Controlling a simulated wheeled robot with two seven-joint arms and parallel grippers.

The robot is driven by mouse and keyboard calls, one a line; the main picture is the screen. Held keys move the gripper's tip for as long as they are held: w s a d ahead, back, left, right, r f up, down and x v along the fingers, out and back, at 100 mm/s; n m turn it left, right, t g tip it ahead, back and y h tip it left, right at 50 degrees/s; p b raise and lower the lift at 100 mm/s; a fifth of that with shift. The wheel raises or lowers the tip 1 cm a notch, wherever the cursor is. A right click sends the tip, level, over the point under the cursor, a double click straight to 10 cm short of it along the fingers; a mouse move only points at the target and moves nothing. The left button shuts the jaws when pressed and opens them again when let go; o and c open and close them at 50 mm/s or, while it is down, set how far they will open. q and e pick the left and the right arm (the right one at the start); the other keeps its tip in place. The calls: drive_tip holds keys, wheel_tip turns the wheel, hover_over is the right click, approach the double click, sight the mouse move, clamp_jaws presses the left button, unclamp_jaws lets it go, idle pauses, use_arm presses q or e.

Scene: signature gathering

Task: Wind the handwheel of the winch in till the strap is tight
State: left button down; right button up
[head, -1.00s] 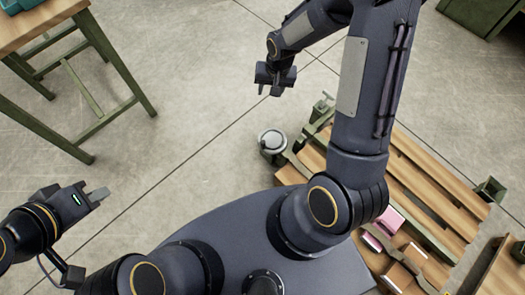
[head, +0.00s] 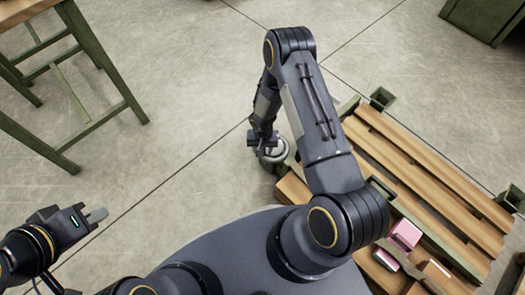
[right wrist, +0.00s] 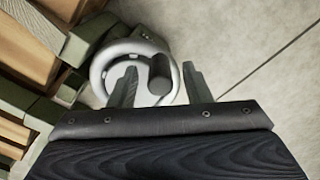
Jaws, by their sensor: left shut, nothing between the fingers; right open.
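The winch's handwheel (head: 277,157) is a grey ring at the near-left corner of a wooden-decked, green-framed platform. In the right wrist view the handwheel (right wrist: 100,68) shows as a pale ring with a dark upright knob (right wrist: 160,72). My right gripper (right wrist: 159,84) is open, with the knob between its fingers in that view; I cannot tell whether either finger touches it. In the head view my right gripper (head: 265,143) is at the wheel, partly hidden by its own arm. My left gripper (head: 96,214) is shut and empty, far to the left. I cannot make out the strap clearly.
The slatted platform (head: 440,180) extends right, with green corner posts and a pink block (head: 404,235) on it. A green-legged workbench (head: 110,70) stands at upper left. A green cabinet (head: 487,18) is at top right. The floor between is clear.

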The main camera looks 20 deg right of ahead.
drive_tip(key=shift+f, duration=0.4)
clamp_jaws()
